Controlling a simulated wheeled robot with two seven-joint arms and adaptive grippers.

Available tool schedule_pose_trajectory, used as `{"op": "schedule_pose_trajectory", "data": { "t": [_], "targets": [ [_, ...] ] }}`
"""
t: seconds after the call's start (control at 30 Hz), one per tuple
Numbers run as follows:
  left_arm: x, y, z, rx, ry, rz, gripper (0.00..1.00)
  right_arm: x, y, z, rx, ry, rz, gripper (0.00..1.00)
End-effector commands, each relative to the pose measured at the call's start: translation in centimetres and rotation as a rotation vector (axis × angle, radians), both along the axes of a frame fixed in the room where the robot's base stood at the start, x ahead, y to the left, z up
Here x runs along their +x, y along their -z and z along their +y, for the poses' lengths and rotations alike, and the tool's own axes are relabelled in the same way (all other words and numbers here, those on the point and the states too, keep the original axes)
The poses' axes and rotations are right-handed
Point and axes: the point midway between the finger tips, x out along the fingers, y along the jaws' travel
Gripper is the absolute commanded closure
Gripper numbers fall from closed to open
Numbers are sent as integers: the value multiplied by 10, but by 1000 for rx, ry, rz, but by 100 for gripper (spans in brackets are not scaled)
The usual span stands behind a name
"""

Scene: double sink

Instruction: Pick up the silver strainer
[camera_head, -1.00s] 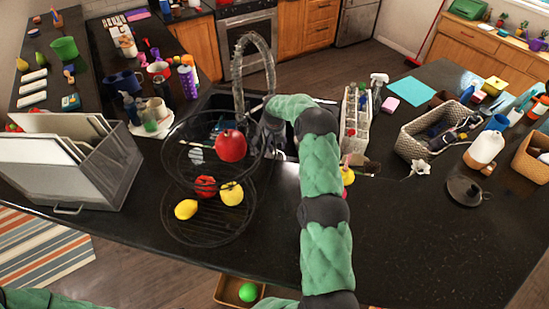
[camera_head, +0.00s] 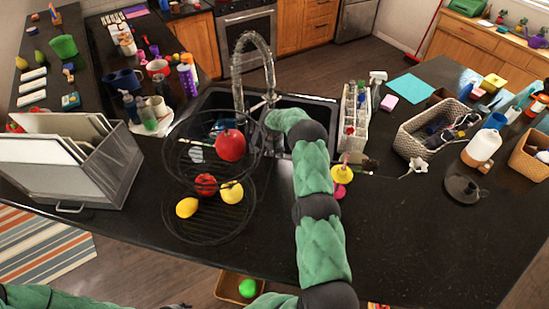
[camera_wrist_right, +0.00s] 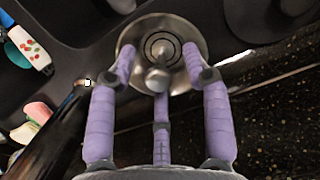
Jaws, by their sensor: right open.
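The silver strainer (camera_wrist_right: 187,28) shows in the right wrist view as a round metal disc with dark rings and a central knob. It sits in the dark sink. My right gripper (camera_wrist_right: 160,62) has its purple fingers spread apart around the strainer's near part and knob. I cannot tell whether the fingers touch it. In the head view my right arm reaches down to the double sink (camera_head: 305,101), and the arm hides the gripper and the strainer. Of my left arm only a green part shows at the bottom left; its gripper is not visible.
The faucet (camera_head: 250,62) rises beside my right arm. A wire fruit basket (camera_head: 205,240) stands to the left, with a dish rack (camera_head: 105,170) farther left. A bottle caddy (camera_head: 354,130) stands right of the sink. The counter's right front is clear.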

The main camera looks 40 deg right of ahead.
Motion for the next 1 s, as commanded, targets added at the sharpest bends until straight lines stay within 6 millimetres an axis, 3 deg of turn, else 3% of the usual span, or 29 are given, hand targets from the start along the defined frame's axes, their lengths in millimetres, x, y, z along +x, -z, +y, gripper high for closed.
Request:
{"op": "schedule_pose_trajectory", "data": {
  "t": [0.1,0.27,0.3,0.73,1.0],
  "targets": [
    [0,0,0,0,0,0,56,0,0,0,0,0,0,51],
    [0,0,0,0,0,0,56,0,0,0,0,0,0,96],
    [0,0,0,0,0,0,56,0,0,0,0,0,0,100],
    [0,1,0,0,0,0,56,0,-4,0,0,0,-1,100],
    [0,7,0,0,0,0,56,1,-41,-1,-2,1,-4,100]
  ]
}}
